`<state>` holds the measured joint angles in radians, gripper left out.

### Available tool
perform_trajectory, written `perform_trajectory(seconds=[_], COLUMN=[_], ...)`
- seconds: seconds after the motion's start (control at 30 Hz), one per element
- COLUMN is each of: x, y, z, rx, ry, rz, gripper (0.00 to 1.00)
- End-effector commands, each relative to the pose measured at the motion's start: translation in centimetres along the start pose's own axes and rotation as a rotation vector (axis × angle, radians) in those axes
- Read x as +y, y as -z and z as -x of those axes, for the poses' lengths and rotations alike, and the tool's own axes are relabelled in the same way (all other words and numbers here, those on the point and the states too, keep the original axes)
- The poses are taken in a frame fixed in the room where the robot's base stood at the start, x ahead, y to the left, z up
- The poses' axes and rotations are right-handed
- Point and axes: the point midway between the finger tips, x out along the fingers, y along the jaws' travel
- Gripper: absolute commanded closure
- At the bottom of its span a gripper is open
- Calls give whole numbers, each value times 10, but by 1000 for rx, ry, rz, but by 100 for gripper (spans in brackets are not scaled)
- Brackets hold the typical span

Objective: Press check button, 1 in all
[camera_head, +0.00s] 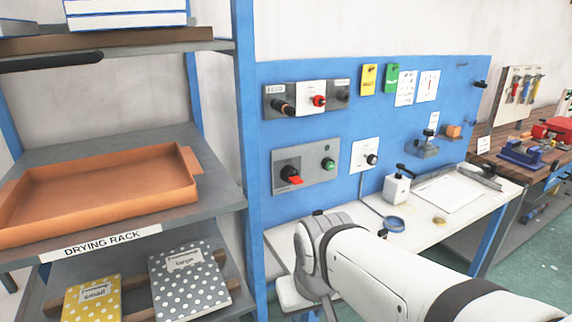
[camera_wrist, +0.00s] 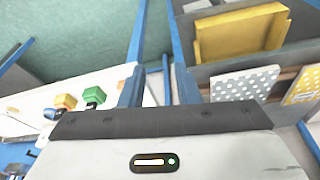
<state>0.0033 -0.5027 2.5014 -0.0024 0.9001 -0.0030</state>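A grey panel (camera_head: 306,168) on the blue board carries a green round button (camera_head: 328,163) and a red-handled rotary switch (camera_head: 290,175). A white plate (camera_head: 365,156) to its right has a dark knob or button (camera_head: 371,160). I cannot read which control is marked check. My arm reaches in from the lower right, below and in front of the panel, apart from these controls. My gripper (camera_wrist: 160,122) shows as a dark bar above a pale housing in the wrist view.
A drying rack with an orange tray (camera_head: 100,188) stands at left, its blue post (camera_head: 246,130) beside the board. A white table holds a pump bottle (camera_head: 396,189) and tape rings. The wrist view shows orange (camera_wrist: 66,102) and green (camera_wrist: 94,96) blocks on a white surface.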

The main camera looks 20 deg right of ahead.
Motion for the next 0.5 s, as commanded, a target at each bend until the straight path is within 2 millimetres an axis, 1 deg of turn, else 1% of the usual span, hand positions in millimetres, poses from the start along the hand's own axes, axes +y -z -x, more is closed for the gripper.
perform_trajectory(seconds=[0.03,0.37,0.4,0.5], x=[0,0,0,0], y=[0,0,0,0], z=[0,0,0,0], rx=[0,0,0,0], ry=[0,0,0,0], rz=[0,0,0,0], gripper=[72,99,100,100])
